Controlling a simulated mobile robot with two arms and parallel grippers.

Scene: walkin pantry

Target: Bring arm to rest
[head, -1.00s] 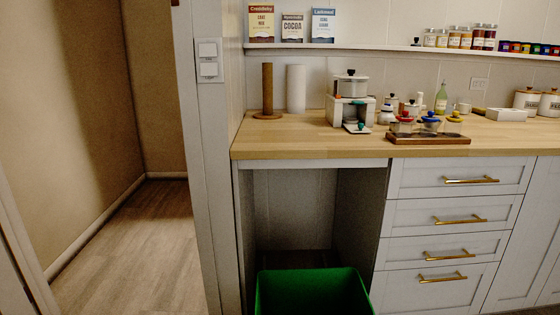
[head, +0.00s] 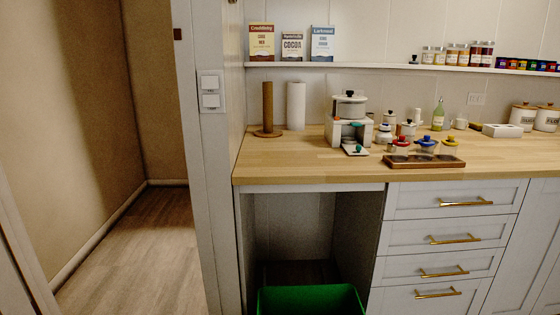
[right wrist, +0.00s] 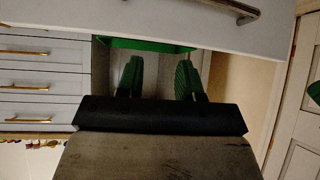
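My right gripper (right wrist: 160,78) shows in the right wrist view. Its two green fingers stand apart with nothing visible between them, so it is open and empty. It is in front of the white drawer cabinet (right wrist: 40,75), with the rim of the green bin (right wrist: 140,44) just beyond the fingertips in the picture. Neither of my arms shows in the head view. My left gripper is in no view.
A shelf (head: 400,68) runs above. An open doorway with bare floor (head: 125,245) is at left.

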